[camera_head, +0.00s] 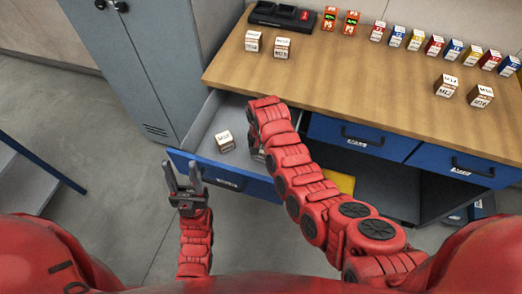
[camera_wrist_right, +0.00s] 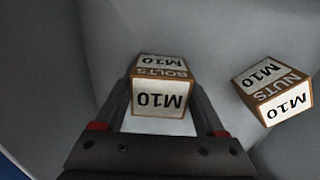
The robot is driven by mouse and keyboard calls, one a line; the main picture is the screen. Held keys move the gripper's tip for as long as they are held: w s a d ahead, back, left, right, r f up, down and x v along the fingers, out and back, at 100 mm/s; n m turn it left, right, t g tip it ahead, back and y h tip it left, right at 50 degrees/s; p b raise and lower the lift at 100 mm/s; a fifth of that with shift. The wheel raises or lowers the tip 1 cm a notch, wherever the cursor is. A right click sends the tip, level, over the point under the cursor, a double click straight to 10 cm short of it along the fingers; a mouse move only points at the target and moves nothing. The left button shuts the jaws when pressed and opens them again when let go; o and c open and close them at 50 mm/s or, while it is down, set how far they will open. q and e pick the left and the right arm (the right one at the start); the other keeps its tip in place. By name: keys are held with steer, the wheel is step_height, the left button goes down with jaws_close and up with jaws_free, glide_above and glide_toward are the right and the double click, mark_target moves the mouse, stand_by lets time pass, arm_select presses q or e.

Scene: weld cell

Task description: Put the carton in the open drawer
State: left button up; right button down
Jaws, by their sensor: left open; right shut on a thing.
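The open drawer (camera_head: 206,165) has a blue front and grey inside, and it sticks out from the left end of the workbench. One small carton (camera_head: 226,141) lies in it; in the right wrist view this carton (camera_wrist_right: 272,92) reads "NUTS M10". My right gripper (camera_wrist_right: 160,105) is inside the drawer, shut on a carton (camera_wrist_right: 160,98) that reads "BOLTS M10". I cannot tell whether the held carton touches the drawer floor. In the head view my right arm hides the right gripper and that carton. My left gripper (camera_head: 184,178) is open and empty, in front of the drawer.
The wooden bench top (camera_head: 330,75) carries two pairs of similar cartons, a row of coloured boxes and a black charger (camera_head: 283,15). Closed blue drawers (camera_head: 360,138) lie to the right. A grey cabinet (camera_head: 140,60) stands left of the bench.

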mark_target(260, 147)
jaws_free()
steer(key=shift+r, duration=0.45)
step_height(260, 147, up, 4)
steer(key=shift+w+a+r+b, duration=0.1)
steer(key=shift+b, duration=0.4)
step_height(260, 147, up, 6)
steer(key=p, duration=0.2)
steer(key=shift+p, duration=0.3)
steer(key=shift+r+p, duration=0.4)
steer(key=shift+r, duration=0.2)
